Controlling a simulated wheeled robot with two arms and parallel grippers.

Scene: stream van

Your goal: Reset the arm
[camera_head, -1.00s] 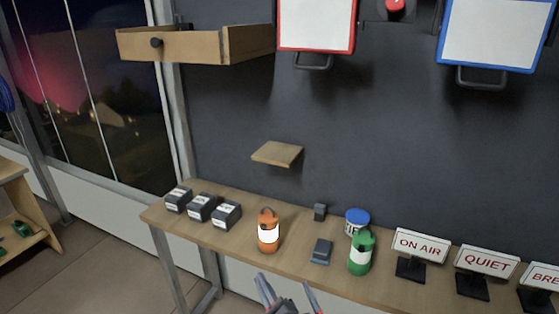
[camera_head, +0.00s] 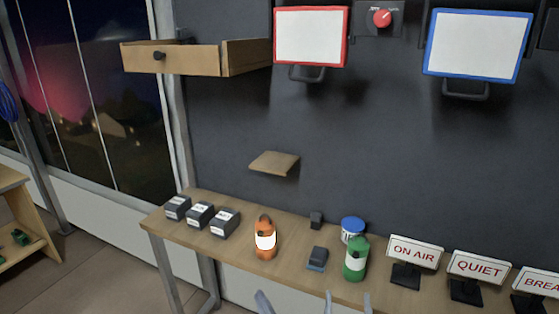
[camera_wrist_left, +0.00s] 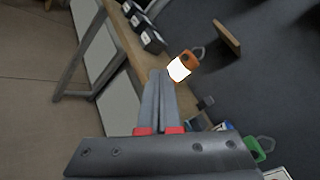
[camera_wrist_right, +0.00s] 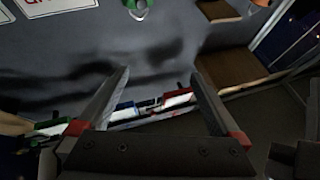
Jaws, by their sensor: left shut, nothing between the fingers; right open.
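My left gripper (camera_head: 262,302) shows only as a tip at the bottom edge of the head view. In the left wrist view its fingers (camera_wrist_left: 158,74) are together with nothing between them. They point toward the long table, close to the orange bottle in the picture. My right gripper (camera_head: 347,303) shows as two separated fingertips at the bottom of the head view. In the right wrist view its fingers (camera_wrist_right: 160,75) are wide apart and empty. Most of both arms is out of the head view.
The wooden table (camera_head: 190,238) holds dark boxes (camera_head: 200,215), an orange bottle (camera_head: 265,238), a green bottle (camera_head: 356,260), a blue-lidded can (camera_head: 352,228) and signs (camera_head: 414,253). A small shelf (camera_head: 273,163) and an open drawer (camera_head: 190,60) jut from the wall.

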